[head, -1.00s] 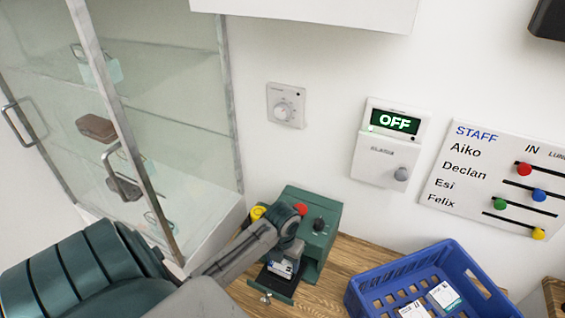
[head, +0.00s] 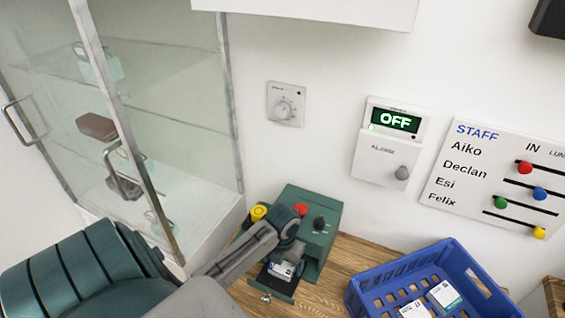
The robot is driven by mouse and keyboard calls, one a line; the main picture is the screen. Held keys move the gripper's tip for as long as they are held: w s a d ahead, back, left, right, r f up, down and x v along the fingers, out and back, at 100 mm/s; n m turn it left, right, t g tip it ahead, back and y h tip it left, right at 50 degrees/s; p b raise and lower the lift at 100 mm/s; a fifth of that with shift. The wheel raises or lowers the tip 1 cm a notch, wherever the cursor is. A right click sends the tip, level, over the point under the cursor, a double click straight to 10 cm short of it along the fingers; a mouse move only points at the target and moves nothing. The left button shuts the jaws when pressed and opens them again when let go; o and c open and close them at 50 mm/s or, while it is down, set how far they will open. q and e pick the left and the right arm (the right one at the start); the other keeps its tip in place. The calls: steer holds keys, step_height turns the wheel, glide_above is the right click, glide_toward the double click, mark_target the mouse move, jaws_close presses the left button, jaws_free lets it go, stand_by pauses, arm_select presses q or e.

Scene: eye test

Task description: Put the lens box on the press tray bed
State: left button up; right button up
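The press is a green machine (head: 318,228) on the wooden counter, with a red button and a dark knob on top. Its dark tray bed (head: 274,291) sticks out at the front with a small metal knob. A small white lens box (head: 281,269) with a dark label is at the tray bed, under my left gripper (head: 284,262). The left gripper reaches down from the left and appears shut on the box. The fingers are small and partly hidden by my wrist. I cannot tell whether the box touches the bed. My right gripper is not in view.
A blue crate (head: 388,268) with two white boxes (head: 444,294) stands to the right of the press. A glass cabinet (head: 185,170) with handles stands on the left. A yellow knob (head: 258,212) shows behind my wrist. An alarm panel (head: 382,160) reading OFF hangs above.

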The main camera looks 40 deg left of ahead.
mark_target(283, 264)
arm_select(q)
steer(key=shift+r, duration=0.5)
step_height(283, 264, up, 7)
steer(key=shift+w+b, duration=0.1)
steer(key=shift+b, duration=0.35)
step_height(283, 264, up, 5)
steer(key=p, duration=0.4)
steer(key=shift+r+p, duration=0.15)
steer(key=shift+p, duration=0.25)
